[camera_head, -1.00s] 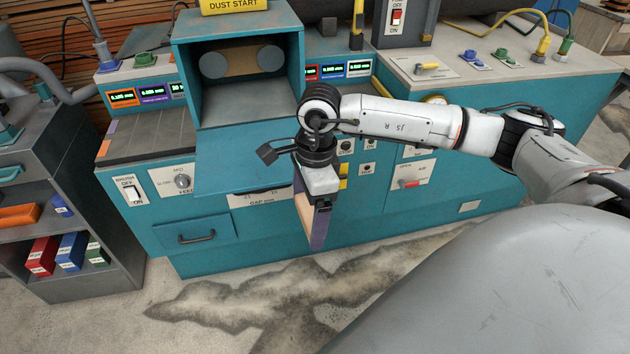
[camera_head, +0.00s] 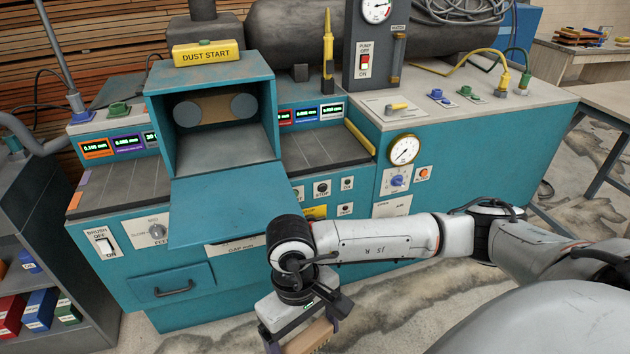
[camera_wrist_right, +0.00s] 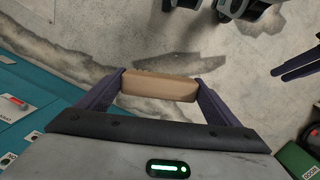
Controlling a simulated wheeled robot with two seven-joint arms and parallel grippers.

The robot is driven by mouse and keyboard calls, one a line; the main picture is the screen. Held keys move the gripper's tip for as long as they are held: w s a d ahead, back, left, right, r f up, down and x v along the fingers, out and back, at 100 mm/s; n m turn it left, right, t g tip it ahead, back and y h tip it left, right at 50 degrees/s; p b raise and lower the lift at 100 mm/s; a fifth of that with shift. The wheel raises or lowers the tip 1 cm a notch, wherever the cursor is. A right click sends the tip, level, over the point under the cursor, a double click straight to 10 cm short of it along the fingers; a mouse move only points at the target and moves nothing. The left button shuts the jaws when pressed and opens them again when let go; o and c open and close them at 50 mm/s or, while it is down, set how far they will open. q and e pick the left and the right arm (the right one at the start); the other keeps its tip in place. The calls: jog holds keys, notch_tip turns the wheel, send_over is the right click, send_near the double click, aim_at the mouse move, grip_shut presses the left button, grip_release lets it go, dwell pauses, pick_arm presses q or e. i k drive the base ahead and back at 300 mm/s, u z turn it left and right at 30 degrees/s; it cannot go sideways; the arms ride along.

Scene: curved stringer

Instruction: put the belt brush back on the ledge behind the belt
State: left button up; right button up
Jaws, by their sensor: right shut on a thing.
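The belt brush, a tan wooden block, shows at the bottom edge of the head view (camera_head: 311,338) and crosswise in the right wrist view (camera_wrist_right: 158,86). My right gripper (camera_head: 302,341) is shut on it, in front of the machine and below its belt. The dark belt (camera_head: 322,149) shows to the right of the teal hood and again to its left (camera_head: 122,178). Behind the belt are small display panels; I cannot clearly tell the ledge. Dark purple prongs (camera_wrist_right: 296,66) at the right wrist view's right edge look like my left gripper; its opening is unclear.
The teal hood (camera_head: 225,215) with its lowered flap stands over the belt's middle. A yellow-tipped upright tool (camera_head: 328,50) and the pump switch column (camera_head: 370,50) rise behind the belt's right part. A grey shelf (camera_head: 40,255) stands at left.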

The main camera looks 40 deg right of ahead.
aim_at(280, 100)
jog(key=z, duration=2.55)
jog(key=i, duration=2.25)
jog(key=u, duration=1.6)
